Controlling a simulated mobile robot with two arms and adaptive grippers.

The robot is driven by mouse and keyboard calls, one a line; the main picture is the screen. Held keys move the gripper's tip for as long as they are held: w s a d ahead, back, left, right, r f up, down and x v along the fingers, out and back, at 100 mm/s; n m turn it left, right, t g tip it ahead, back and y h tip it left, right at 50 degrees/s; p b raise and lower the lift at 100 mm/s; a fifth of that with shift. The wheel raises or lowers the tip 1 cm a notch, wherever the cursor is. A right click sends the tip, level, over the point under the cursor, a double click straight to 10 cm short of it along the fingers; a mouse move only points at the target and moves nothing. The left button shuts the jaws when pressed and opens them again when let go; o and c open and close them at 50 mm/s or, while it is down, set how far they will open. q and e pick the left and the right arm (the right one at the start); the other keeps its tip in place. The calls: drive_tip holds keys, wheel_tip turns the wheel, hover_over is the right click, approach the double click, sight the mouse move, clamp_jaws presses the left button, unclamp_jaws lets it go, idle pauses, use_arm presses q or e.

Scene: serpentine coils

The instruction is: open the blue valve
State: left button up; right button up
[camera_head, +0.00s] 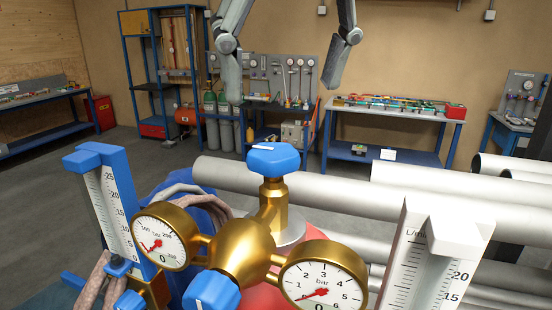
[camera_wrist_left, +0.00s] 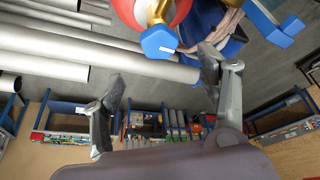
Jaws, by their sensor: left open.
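The blue valve (camera_head: 274,159) is a faceted knob with a white mark, upright on a gold stem above a gold regulator body (camera_head: 240,252). In the left wrist view the blue valve (camera_wrist_left: 158,42) lies just beyond and between the fingertips. My left gripper (camera_head: 281,95) comes in from the top of the head view, fingers spread, empty and apart from the valve. It also shows open in the left wrist view (camera_wrist_left: 160,66). A second blue knob (camera_head: 211,291) sits lower on the regulator front. My right gripper is not in view.
A left gauge (camera_head: 162,238) and right gauge (camera_head: 322,285) flank the regulator. A blue-framed flowmeter (camera_head: 108,205) stands left and a white one (camera_head: 432,262) right. Grey pipes (camera_head: 330,188) run behind. Workbenches line the far wall. The space above the valve is clear.

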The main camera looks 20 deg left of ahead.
sight(274, 150)
use_arm(q)
drive_tip(key=p+x, duration=0.1)
drive_tip(key=x, duration=0.7)
drive_tip(key=shift+w+a+f, duration=0.1)
drive_tip(key=shift+w+f, duration=0.05)
drive_tip(key=shift+f, duration=0.4)
drive_tip(key=shift+w+f, duration=0.15)
drive_tip(key=shift+w, duration=0.05)
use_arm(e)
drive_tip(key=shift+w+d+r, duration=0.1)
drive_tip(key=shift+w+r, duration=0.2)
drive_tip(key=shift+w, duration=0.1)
use_arm(q)
drive_tip(key=shift+c, duration=0.2)
drive_tip(key=shift+s, duration=0.1)
drive_tip(key=shift+c, duration=1.3)
drive_tip(key=c, duration=0.8)
